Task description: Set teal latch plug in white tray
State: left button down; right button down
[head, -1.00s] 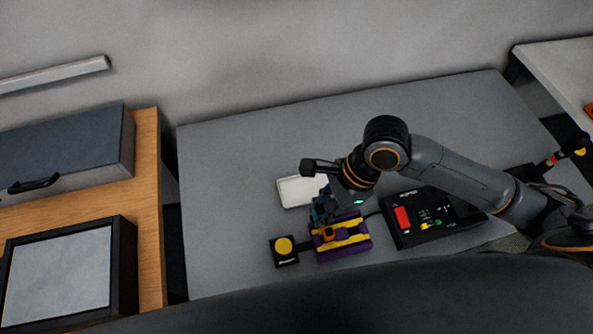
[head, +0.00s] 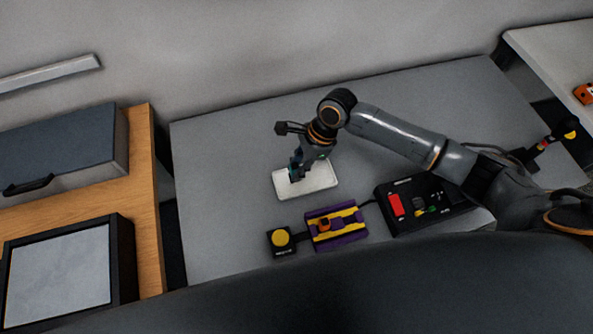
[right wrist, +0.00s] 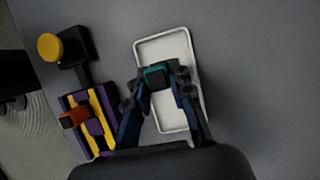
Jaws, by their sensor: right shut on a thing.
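The white tray (head: 318,183) lies on the grey table, and it also shows in the right wrist view (right wrist: 174,126). My right gripper (head: 294,175) is over the tray's left part in the head view. In the right wrist view the gripper (right wrist: 160,82) is shut on the teal latch plug (right wrist: 154,72), a dark block with a teal edge. The plug is over the tray's inside; I cannot tell whether it touches the tray floor. In the head view the plug is mostly hidden by the fingers. My left gripper is not in view.
A purple and yellow striped fixture (head: 337,226) with an orange part stands in front of the tray, beside a black box with a yellow button (head: 281,239). A black panel with a red block (head: 397,205) is to the right. The table behind the tray is clear.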

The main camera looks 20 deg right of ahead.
jog(key=shift+w+f, duration=0.25)
jog(key=shift+f, duration=1.6)
jog(key=shift+f+p, duration=0.1)
jog(key=shift+p, duration=0.2)
jog(key=c, duration=1.2)
grip_release()
jog(key=b+v, duration=0.1)
jog(key=v, duration=1.1)
jog(key=shift+a, duration=0.1)
